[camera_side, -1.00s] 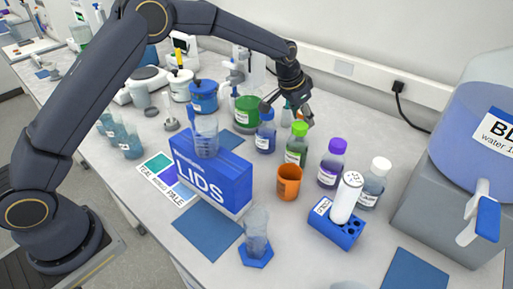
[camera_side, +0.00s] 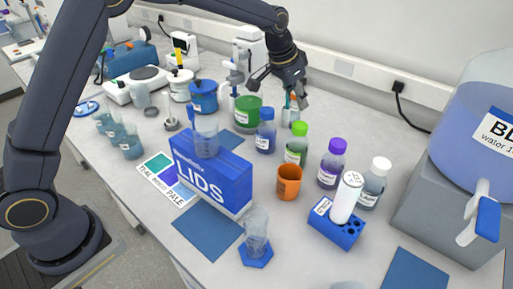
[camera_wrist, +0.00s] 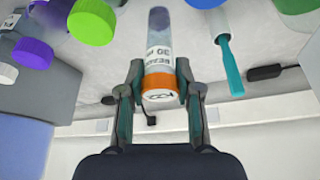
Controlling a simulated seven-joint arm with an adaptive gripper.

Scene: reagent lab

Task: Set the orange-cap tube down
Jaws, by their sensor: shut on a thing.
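The orange-cap tube (camera_wrist: 159,52) is in my gripper (camera_wrist: 159,78) in the wrist view. My fingers are shut on it from both sides at the orange cap. Its labelled, clear body points away from the wrist camera, with darker content at the far end. In the side view my gripper (camera_side: 284,92) is at the back of the bench near the wall, behind the blue-cap and green-cap bottles. A little orange shows between the fingers there; the rest of the tube is hard to make out. I cannot tell its height above the bench.
A small beaker (camera_side: 290,117) with a teal-handled tool (camera_wrist: 230,65) stands close to my gripper. Blue-cap (camera_side: 265,138), green-cap (camera_side: 297,150), purple-cap (camera_side: 331,168) and white-cap (camera_side: 372,187) bottles stand in front. Blue mats (camera_side: 207,229) lie bare at the front.

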